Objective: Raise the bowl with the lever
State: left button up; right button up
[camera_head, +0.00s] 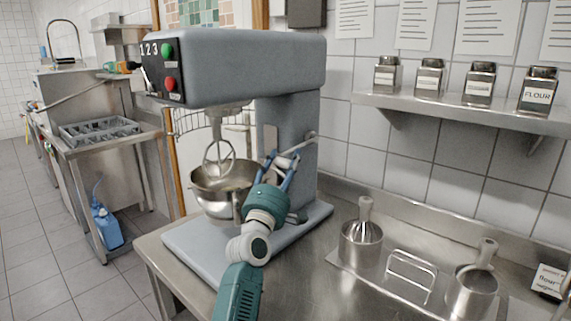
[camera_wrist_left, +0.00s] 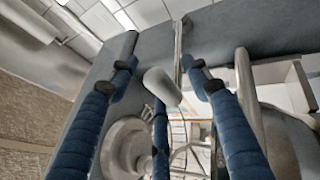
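A large grey stand mixer (camera_head: 235,70) stands on the steel counter. Its steel bowl (camera_head: 210,190) hangs under the head, with the wire whisk (camera_head: 219,158) reaching down into it. The lever (camera_head: 303,143) sticks out from the side of the mixer column and ends in a pale grip. In the left wrist view the lever's grip (camera_wrist_left: 162,87) lies between the blue fingers. My left gripper (camera_head: 282,160) is at the lever, with its fingers spread on either side of the grip; gaps show in the left wrist view (camera_wrist_left: 158,72). My right gripper is not in view.
Steel containers with handled tools (camera_head: 360,243) stand in the counter at right. A wall shelf (camera_head: 450,108) holds several jars. A steel side table (camera_head: 105,143) stands at left, with open tiled floor before it.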

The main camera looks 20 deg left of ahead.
pick_arm(q)
jog(key=shift+a, duration=0.25)
jog(key=v, duration=1.2)
jog(key=shift+d, duration=0.1)
